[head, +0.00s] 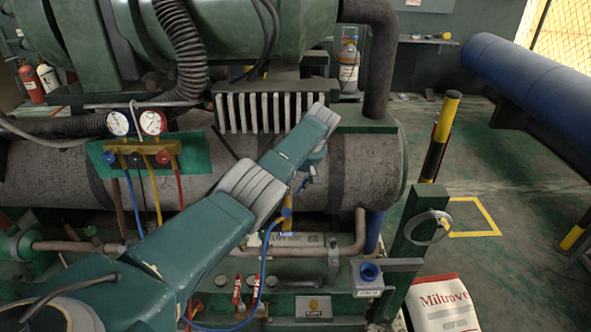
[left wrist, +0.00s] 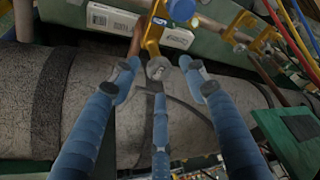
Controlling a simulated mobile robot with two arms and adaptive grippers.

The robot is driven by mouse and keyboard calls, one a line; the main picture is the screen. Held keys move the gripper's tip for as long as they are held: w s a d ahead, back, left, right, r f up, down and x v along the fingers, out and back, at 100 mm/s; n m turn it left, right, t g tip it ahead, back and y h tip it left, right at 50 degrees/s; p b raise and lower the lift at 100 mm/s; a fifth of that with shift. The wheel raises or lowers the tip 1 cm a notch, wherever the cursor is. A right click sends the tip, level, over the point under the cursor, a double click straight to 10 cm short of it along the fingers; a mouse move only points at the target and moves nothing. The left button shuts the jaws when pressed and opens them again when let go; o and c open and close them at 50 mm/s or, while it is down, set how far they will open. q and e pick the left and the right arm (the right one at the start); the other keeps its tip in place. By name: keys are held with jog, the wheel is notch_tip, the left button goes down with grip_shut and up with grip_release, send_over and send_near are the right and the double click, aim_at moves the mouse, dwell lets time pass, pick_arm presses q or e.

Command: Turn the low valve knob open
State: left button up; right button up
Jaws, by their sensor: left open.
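A yellow valve fitting with a blue part on it (head: 287,212) stands in front of the grey cylinder; which knob is the low valve knob is not certain. In the left wrist view the yellow fitting (left wrist: 154,38) has a round blue cap or knob (left wrist: 181,9) and a grey end. My left gripper (left wrist: 158,75) is open, its blue fingers spread near the fitting's grey end; contact cannot be told. In the head view this gripper (head: 303,184) is small and partly behind my forearm. A gauge manifold (head: 137,147) on a green plate has a blue knob (head: 109,158) and a red knob (head: 163,157).
The big grey cylinder (head: 370,170) lies behind the fitting. A blue hose (head: 264,265) hangs from the fitting. A green post (head: 408,240), a blue socket on a bracket (head: 369,272) and a white sack (head: 444,305) stand to the right.

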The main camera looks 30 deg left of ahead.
pick_arm(q)
jog(key=v, duration=1.1)
jog(key=shift+a, duration=0.25)
